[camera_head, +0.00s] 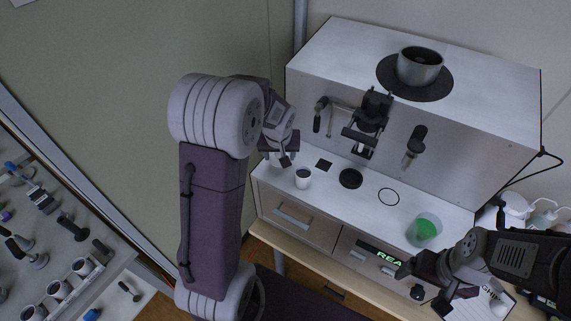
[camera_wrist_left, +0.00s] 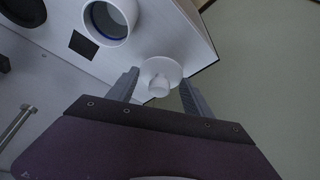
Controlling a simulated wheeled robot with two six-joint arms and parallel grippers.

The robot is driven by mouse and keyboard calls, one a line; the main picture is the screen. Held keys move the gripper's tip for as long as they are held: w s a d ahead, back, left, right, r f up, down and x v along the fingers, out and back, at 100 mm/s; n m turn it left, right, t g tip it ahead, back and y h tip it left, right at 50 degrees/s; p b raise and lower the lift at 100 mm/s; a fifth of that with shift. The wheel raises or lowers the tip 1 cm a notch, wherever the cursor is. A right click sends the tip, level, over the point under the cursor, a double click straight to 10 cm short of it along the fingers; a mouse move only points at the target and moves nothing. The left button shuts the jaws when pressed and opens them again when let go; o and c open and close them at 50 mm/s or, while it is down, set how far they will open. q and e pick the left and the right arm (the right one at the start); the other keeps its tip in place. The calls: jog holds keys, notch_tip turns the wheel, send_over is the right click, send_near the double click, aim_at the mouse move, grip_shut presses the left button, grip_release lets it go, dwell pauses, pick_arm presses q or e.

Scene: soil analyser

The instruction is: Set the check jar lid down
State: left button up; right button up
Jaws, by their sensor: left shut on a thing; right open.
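The check jar lid (camera_wrist_left: 160,76) is a pale round disc with a knob, between the two grey fingers of my left gripper (camera_wrist_left: 159,92) in the left wrist view. My left gripper (camera_head: 279,158) is shut on it near the left end of the analyser's white deck (camera_head: 330,188). In the head view the gripper mostly hides the lid. I cannot tell whether the lid touches the deck. An open white jar (camera_head: 302,178) stands on the deck to the right of the lid, apart from it; it also shows in the left wrist view (camera_wrist_left: 108,18). My right gripper (camera_head: 421,288) is open and empty at lower right.
A black square (camera_head: 323,165), a dark disc (camera_head: 350,179) and a black ring (camera_head: 388,197) mark the deck. A beaker of green liquid (camera_head: 424,229) stands at its right. The analyser's upper housing (camera_head: 450,145) rises behind, with a metal bowl (camera_head: 420,66) on top.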

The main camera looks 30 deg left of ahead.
aim_at(277, 163)
pick_arm(q)
jog(key=shift+a+f, duration=0.1)
jog(key=shift+f, duration=0.1)
jog(key=shift+s+f, duration=0.25)
jog(key=shift+s, duration=0.05)
jog(key=shift+s+f, duration=0.2)
jog(key=shift+f, duration=0.4)
jog(key=shift+s+f, duration=0.15)
jog(key=shift+f, duration=0.45)
jog(key=shift+w+f, duration=0.3)
jog(key=shift+w, duration=0.15)
jog(key=shift+f+b, duration=0.1)
jog(key=shift+b, duration=0.2)
pick_arm(e)
jog(key=shift+s+a+f, duration=0.1)
jog(key=shift+s+f, duration=0.1)
jog(key=shift+s, duration=0.05)
pick_arm(q)
jog(key=o, duration=1.6)
jog(key=shift+s, duration=0.25)
jog(key=shift+c, duration=0.2)
pick_arm(e)
jog(key=shift+s, duration=0.15)
pick_arm(q)
jog(key=shift+w, duration=0.1)
